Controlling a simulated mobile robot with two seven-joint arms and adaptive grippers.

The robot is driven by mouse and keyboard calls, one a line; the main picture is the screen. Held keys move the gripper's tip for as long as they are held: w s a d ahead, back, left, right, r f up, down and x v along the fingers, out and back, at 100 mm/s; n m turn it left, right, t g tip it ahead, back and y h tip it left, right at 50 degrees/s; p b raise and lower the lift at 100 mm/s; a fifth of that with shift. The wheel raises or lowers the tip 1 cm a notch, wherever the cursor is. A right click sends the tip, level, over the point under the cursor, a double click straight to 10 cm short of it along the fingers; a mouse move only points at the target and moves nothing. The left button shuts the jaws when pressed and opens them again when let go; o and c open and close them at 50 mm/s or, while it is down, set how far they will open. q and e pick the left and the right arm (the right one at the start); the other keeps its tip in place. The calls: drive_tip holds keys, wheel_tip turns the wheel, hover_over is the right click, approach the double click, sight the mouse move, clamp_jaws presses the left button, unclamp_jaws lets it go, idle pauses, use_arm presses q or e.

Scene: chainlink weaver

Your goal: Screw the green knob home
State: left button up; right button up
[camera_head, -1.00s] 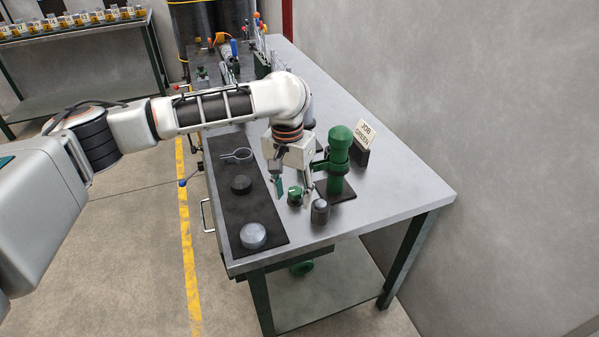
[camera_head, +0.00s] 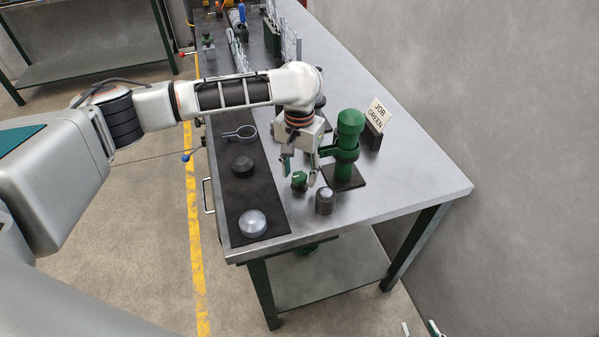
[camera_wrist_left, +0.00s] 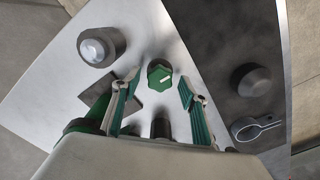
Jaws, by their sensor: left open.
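The green knob (camera_head: 299,181), with a white mark on its top, sits on a small dark base on the bench. In the left wrist view the knob (camera_wrist_left: 160,76) lies between and slightly beyond the two green-padded fingertips. My left gripper (camera_head: 300,172) is open and points down over the knob, one finger on each side, with gaps showing in the wrist view (camera_wrist_left: 158,88). How far the knob is screwed in cannot be told. My right gripper (camera_head: 420,329) shows only its fingertips at the bottom edge, apart, away from the bench.
A grey-capped post (camera_head: 324,202) stands close to the knob. A green cylinder in a clamp (camera_head: 347,150) and a "JOB GREEN" sign (camera_head: 377,115) stand behind to the right. A dark mat (camera_head: 265,200) holds a silver dome, a dark puck and a ring clamp.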

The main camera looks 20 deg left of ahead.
use_arm(q)
drive_tip(key=shift+f, duration=0.25)
drive_tip(key=c, duration=1.1)
drive_tip(key=shift+m, duration=0.3)
